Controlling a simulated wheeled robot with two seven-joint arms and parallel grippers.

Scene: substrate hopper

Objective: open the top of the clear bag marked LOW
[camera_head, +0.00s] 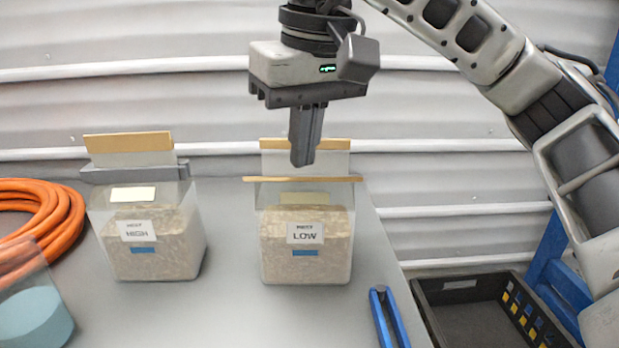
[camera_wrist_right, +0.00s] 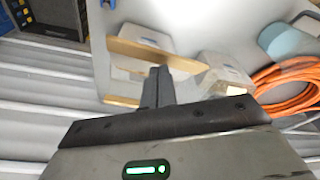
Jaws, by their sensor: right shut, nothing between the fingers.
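The clear bag marked LOW (camera_head: 307,262) stands upright on the grey table, holding a tan block of substrate. Its top is spread: a tan front strip (camera_head: 335,180) lies apart from and below the tan back strip (camera_head: 330,143). Both the front strip (camera_wrist_right: 150,54) and the back strip (camera_wrist_right: 120,101) show in the right wrist view. My right gripper (camera_head: 302,160) points down over the bag's mouth with its fingers together and empty. Its fingers (camera_wrist_right: 158,78) partly cover the mouth in the wrist view. I cannot tell whether they touch the bag. My left gripper is out of view.
A clear bag marked HIGH (camera_head: 150,258) stands left with a grey bar (camera_head: 135,173) across its top. An orange hose (camera_head: 45,215) and a clear container with teal contents (camera_head: 30,315) are further left. A blue tool (camera_head: 388,318) lies front right; a black crate (camera_head: 470,290) stands beyond the table's edge.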

